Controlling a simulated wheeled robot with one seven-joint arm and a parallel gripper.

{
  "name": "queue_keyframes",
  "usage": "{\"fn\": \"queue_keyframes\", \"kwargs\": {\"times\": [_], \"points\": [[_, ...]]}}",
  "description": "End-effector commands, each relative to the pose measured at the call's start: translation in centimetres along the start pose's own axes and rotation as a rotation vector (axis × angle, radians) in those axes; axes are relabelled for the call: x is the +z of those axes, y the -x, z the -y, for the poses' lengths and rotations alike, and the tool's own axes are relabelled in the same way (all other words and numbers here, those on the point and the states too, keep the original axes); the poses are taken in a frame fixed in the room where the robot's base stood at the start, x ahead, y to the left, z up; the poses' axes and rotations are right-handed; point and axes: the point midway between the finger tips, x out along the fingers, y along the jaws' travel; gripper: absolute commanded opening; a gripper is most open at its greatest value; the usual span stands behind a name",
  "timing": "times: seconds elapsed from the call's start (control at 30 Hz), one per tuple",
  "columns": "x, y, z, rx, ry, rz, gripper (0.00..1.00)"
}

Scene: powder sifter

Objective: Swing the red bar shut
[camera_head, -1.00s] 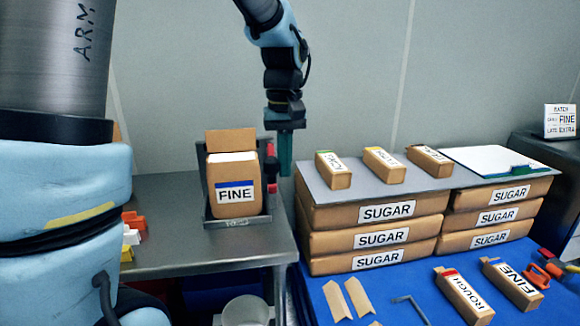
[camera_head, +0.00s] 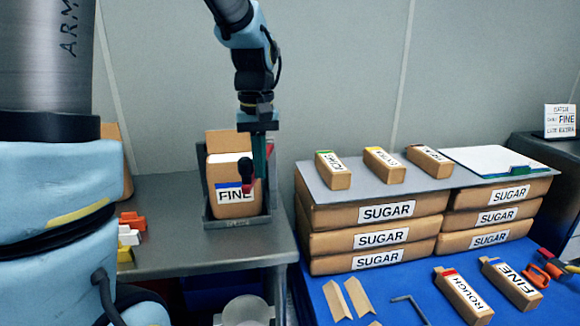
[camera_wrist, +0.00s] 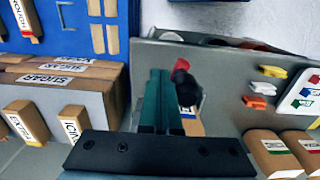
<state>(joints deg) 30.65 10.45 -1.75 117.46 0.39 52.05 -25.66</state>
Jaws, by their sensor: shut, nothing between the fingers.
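The red bar (camera_head: 244,156) with a black knob (camera_head: 247,170) now reaches across the front of the brown FINE box (camera_head: 222,196), by the label's right end. In the wrist view the red bar (camera_wrist: 181,65) and its black knob (camera_wrist: 187,92) are just right of my fingers. My gripper (camera_head: 260,174) points down with its teal fingers shut and empty. It is at the right side of the bar and box, very close to the bar; I cannot tell whether they touch. The wrist view also shows my gripper (camera_wrist: 160,76). The bar's pivot is hidden.
The box sits in a grey metal holder (camera_head: 236,221) on a steel table (camera_head: 170,262). Orange, white and yellow pieces (camera_head: 130,236) lie to its left. Stacked SUGAR boxes (camera_head: 384,213) stand right, across a gap. A round container (camera_head: 247,309) is below the table edge.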

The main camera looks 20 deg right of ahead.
Motion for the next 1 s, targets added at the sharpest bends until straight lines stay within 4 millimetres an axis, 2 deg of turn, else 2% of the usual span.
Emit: {"fn": "queue_keyframes", "kwargs": {"times": [0.3,0.67,1.0], "points": [[-0.3,0.0,2.1,-0.001,0.002,0.001,0.0],[-0.7,0.0,3.3,-0.001,0.002,0.001,0.0],[-1.8,0.0,5.3,-0.001,0.002,0.001,0.0]]}}
